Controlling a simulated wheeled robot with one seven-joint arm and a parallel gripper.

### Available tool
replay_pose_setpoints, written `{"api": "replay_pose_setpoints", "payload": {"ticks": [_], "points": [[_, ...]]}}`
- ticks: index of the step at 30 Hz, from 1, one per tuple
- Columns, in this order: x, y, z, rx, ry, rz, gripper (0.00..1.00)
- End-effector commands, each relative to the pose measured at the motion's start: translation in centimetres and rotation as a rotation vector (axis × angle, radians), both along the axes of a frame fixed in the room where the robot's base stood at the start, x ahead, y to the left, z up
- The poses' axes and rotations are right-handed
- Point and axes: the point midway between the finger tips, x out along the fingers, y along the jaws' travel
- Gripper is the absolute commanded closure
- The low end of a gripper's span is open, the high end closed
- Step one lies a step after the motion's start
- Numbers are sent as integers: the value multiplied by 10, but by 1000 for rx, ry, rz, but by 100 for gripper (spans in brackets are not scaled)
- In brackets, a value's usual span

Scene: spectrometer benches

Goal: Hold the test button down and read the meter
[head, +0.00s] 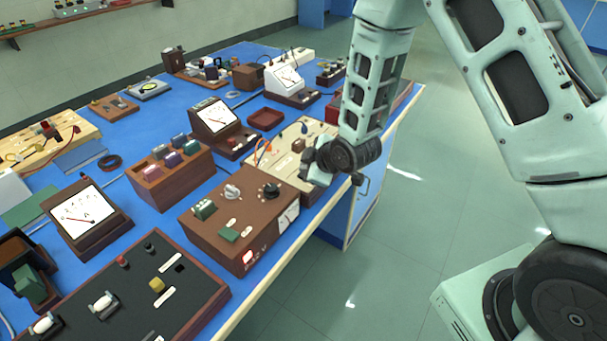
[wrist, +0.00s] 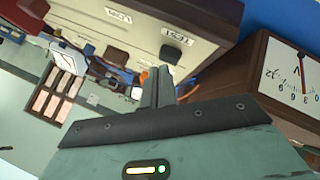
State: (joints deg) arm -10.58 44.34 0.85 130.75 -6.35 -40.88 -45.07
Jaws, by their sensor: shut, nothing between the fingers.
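In the wrist view, a pale panel (wrist: 200,20) carries a label that looks like TEST (wrist: 177,38). A small black button (wrist: 170,55) sits beside that label. My gripper (wrist: 160,72) is shut and empty, its fingertips close to the button; I cannot tell whether they touch it. A voltmeter (wrist: 293,72) in a brown case stands at the right; its needle shows, but I cannot read an exact value. In the head view, my gripper (head: 308,155) is low over the pale board (head: 290,185), and my wrist hides part of that board.
A brown box with knobs (head: 240,222) stands close in front of the board. Several other meters, including one by the board (head: 215,116) and one at the left (head: 84,214), crowd the blue bench (head: 165,105). The floor (head: 400,200) to the right is clear.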

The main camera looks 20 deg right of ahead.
Motion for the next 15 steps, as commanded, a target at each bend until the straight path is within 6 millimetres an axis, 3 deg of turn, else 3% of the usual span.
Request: {"api": "replay_pose_setpoints", "payload": {"ticks": [15], "points": [[0, 0, -5, 0, 0, 0, 100]]}}
